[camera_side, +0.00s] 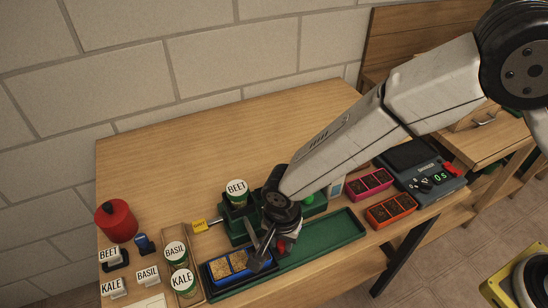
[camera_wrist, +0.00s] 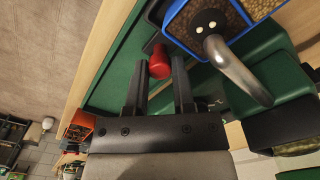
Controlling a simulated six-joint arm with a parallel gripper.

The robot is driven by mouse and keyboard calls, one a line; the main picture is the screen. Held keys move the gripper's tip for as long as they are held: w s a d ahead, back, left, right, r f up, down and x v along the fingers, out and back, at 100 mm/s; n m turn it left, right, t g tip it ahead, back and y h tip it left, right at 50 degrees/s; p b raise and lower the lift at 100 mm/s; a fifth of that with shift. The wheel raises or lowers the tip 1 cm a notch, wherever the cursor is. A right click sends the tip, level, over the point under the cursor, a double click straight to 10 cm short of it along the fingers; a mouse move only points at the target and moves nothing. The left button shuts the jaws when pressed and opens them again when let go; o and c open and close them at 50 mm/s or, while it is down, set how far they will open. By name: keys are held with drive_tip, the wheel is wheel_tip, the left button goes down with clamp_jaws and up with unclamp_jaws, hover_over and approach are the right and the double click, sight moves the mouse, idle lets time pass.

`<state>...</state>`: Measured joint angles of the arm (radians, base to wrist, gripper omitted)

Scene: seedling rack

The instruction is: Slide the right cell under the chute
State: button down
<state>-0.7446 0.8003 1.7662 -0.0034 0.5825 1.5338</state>
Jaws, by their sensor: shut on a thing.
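A blue cell tray (camera_side: 226,277) sits in a dark slide at the left end of the long green trough (camera_side: 325,239). It also shows at the top of the wrist view (camera_wrist: 175,12). My gripper (camera_wrist: 160,68) is shut on the red knob (camera_wrist: 159,62) at the slide's right end; it shows low in the side view (camera_side: 272,256). The metal chute (camera_wrist: 238,72) curves down to the soil-filled cell (camera_wrist: 195,20) nearest the knob, the right cell. Its mouth appears over that cell's edge. Two pale seeds lie there. My gripper partly hides this cell in the side view.
The green seeder with a BEET jar (camera_side: 237,192) stands behind the slide. BASIL (camera_side: 175,252) and KALE (camera_side: 183,281) jars stand to the left. Pink (camera_side: 369,184) and orange (camera_side: 391,211) trays and a scale (camera_side: 425,181) stand to the right. The trough right of my gripper is empty.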

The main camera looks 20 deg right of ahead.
drive_tip(key=shift+a+r, duration=0.1)
drive_tip(key=shift+a, duration=0.2)
drive_tip(key=c, duration=0.7)
unclamp_jaws()
drive_tip(key=shift+d, duration=0.1)
drive_tip(key=shift+r, duration=3.85)
drive_tip(key=shift+d, duration=0.1)
